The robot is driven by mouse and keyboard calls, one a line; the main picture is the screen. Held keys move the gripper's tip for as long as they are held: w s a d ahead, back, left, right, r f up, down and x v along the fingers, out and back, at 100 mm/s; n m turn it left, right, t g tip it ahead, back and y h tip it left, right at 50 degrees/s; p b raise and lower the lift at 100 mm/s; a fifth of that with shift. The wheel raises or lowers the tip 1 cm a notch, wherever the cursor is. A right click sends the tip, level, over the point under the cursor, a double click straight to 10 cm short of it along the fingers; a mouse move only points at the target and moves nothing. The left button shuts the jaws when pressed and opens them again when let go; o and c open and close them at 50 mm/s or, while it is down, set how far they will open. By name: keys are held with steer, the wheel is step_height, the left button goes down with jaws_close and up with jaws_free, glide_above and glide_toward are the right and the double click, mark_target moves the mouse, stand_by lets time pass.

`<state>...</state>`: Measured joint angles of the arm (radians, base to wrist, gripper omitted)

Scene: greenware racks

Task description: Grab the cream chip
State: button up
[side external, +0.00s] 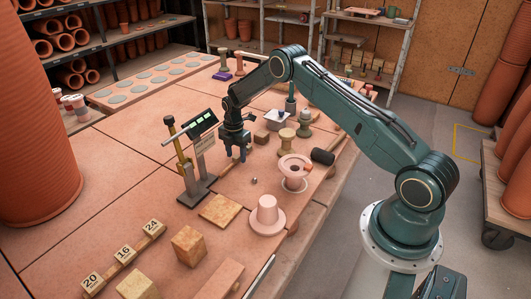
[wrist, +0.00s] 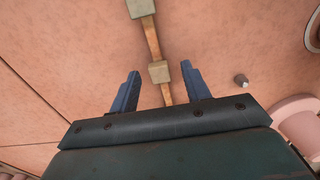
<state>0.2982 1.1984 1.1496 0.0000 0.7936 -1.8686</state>
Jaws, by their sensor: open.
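I cannot pick out the cream chip with certainty in either view. My gripper (side external: 238,157) is low over the tiled table, just right of the dark display stand, and its jaws are apart. In the wrist view, the two blue fingers (wrist: 160,70) stand apart, with a greyish-beige block (wrist: 158,72) on a thin tan strip showing between them; whether it is within reach is unclear. A similar block (wrist: 140,8) sits farther up the strip. A small grey piece (wrist: 241,79) with a pale end lies to their right, seemingly the small piece (side external: 254,181) in the side view.
The display stand (side external: 197,192) is close to my gripper's left. A pink flanged piece (side external: 267,215), a wide-rimmed piece (side external: 295,165) and a black cylinder (side external: 322,156) stand to the right. Cream numbered blocks (side external: 125,254), a tan tile (side external: 218,210) and a cube (side external: 188,246) are nearer the front.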

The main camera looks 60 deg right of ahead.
mark_target(236, 156)
jaws_close()
step_height(236, 156, up, 20)
stand_by(1.0)
stand_by(0.4)
